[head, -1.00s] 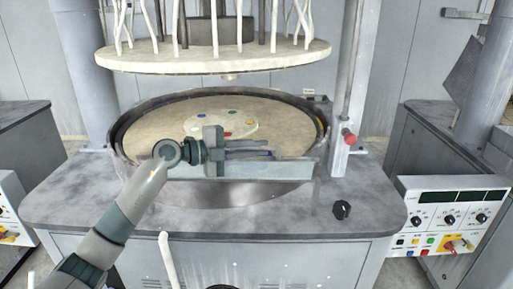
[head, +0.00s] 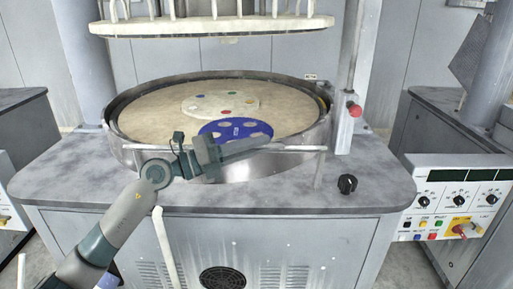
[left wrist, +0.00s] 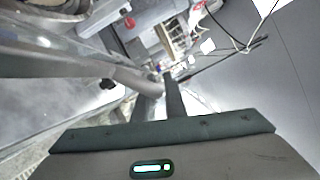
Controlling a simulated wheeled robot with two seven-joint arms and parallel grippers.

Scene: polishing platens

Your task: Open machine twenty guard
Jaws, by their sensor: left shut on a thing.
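The machine's guard shows in the head view as a thin pale rail (head: 296,148) across the front of the round basin (head: 122,126), with a short upright at its right end. My left gripper (head: 245,148) lies along this rail at the front of the basin and is shut on it. Its fingers cover the left part of the rail. In the left wrist view a grey bar (left wrist: 105,66) runs in from the left to the fingers (left wrist: 162,92). How far the guard is tilted is hard to tell. My right gripper is in neither view.
A blue carrier disc (head: 236,130) and a pale disc with coloured spots (head: 215,106) lie on the platen. The upper plate (head: 215,26) hangs above. A black knob (head: 347,184) stands on the worktop, and a control panel (head: 457,205) is at right.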

